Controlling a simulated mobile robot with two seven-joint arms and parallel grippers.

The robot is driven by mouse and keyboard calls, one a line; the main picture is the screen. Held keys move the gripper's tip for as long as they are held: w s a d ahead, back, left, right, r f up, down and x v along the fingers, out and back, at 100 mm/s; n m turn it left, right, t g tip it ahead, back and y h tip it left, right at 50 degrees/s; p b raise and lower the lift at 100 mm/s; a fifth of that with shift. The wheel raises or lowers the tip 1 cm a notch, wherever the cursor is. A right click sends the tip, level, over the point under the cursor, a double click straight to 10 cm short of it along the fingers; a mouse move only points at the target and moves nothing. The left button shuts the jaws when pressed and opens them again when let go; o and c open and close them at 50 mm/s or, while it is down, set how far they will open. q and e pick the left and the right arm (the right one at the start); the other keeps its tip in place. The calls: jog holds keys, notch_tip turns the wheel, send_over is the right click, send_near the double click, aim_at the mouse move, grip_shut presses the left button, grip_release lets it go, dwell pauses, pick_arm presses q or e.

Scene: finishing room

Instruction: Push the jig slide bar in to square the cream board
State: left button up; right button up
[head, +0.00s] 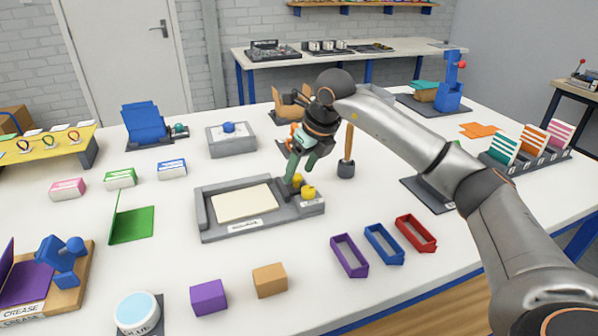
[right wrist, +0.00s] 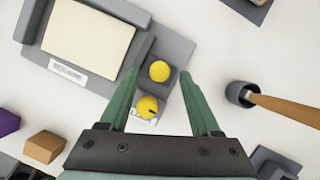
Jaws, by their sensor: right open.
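The grey jig (head: 215,236) lies on the white table with the cream board (head: 245,202) flat in its recess. The board and jig also show in the right wrist view (right wrist: 88,42). The grey slide bar (right wrist: 139,58) stands along the board's right side. Two yellow knobs, one farther (right wrist: 159,71) and one nearer (head: 308,192), sit at the jig's right end. My right gripper (head: 296,166) is open and points down over this end. In the wrist view its green fingers stand on either side of the knobs. I cannot tell whether they touch anything. My left gripper is out of view.
A wooden-handled tool in a dark cup (head: 346,169) stands just right of my right gripper. Purple, blue and red frames (head: 383,244) lie at front right. Purple and tan blocks (head: 270,281) sit in front. A green folded card (head: 132,225) lies to the left.

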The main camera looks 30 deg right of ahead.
jog(key=shift+w+f, duration=0.25)
jog(key=shift+f, duration=0.3)
grip_shut()
dwell(1.1)
